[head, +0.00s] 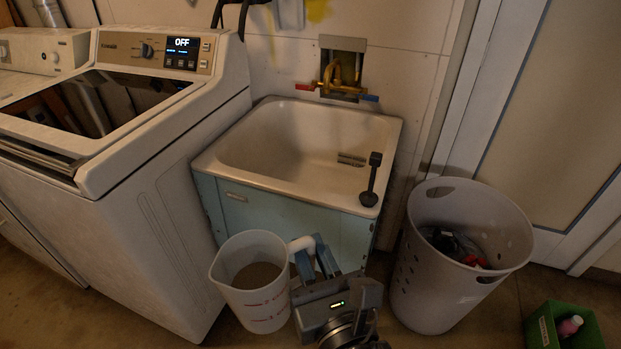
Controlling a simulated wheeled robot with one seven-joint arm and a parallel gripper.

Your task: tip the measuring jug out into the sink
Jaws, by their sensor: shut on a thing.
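The white measuring jug (252,300) with red markings is in front of the sink cabinet, upright or nearly so, with brownish contents visible inside. My gripper (312,254) is at the jug's right side, shut on its white handle. The fingers partly hide the handle. The white sink basin (290,140) is set in a pale blue cabinet behind and above the jug. The basin looks empty from here. A dark stick-like tool or fitting (372,180) stands at the sink's front right corner.
A white washing machine (150,150) stands to the left of the sink. A tall perforated bin (455,260) with items inside stands to the right. Brass taps (342,75) are on the wall behind. A green box (563,327) with a bottle is at the lower right.

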